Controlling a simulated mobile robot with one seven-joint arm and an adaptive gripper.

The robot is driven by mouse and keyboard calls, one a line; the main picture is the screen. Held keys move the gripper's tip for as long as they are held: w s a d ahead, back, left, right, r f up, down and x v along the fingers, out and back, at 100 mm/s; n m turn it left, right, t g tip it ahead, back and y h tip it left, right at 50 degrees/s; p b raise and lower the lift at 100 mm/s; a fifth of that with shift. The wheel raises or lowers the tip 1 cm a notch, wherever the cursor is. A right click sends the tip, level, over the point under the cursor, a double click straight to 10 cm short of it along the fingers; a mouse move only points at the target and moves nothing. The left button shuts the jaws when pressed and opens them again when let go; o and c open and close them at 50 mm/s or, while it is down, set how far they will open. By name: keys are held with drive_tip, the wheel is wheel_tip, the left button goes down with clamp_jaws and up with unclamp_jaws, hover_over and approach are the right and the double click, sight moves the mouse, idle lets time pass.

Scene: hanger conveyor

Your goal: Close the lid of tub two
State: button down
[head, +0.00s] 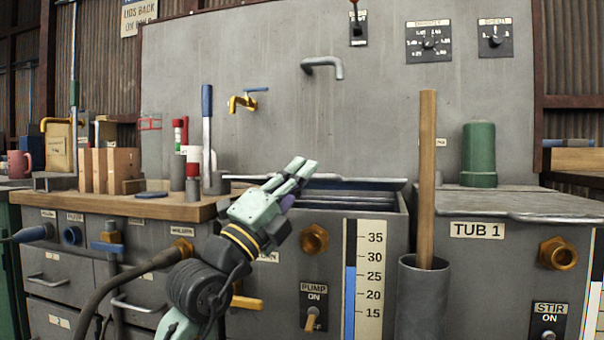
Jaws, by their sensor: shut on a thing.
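The middle grey tub (391,232), left of the one marked TUB 1, stands with its top partly uncovered. Its name plate is not readable behind my arm. Its lid (385,181) shows as a thin grey plate, nearly edge-on, above the rim, with a dark gap below it. My gripper (304,167) is over the left part of this tub, its pale green fingers pointing up and right. The exact contact is hidden.
Tub 1's closed lid (530,203) carries a green cylinder (479,150). A wooden pole (427,170) stands in a grey holder (423,300) in front, between the tubs. The wooden bench (130,205) at left holds bottles and blocks. A bent grey spout (325,65) juts above the middle tub.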

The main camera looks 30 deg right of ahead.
drive_tip(key=shift+s+a+f+b, duration=0.1)
drive_tip(key=shift+f+b, duration=0.15)
drive_tip(key=shift+f, duration=0.2)
drive_tip(key=shift+s+a+f+b, duration=0.1)
drive_tip(key=shift+f+b, duration=0.1)
drive_tip(key=shift+f, duration=0.25)
drive_tip(key=c, duration=1.7)
unclamp_jaws()
drive_tip(key=s+a, duration=0.1)
drive_tip(key=a, duration=0.7)
drive_tip(key=s+a, duration=0.1)
drive_tip(key=a, duration=0.3)
drive_tip(key=shift+s+a+f, duration=0.3)
drive_tip(key=shift+a+f, duration=0.05)
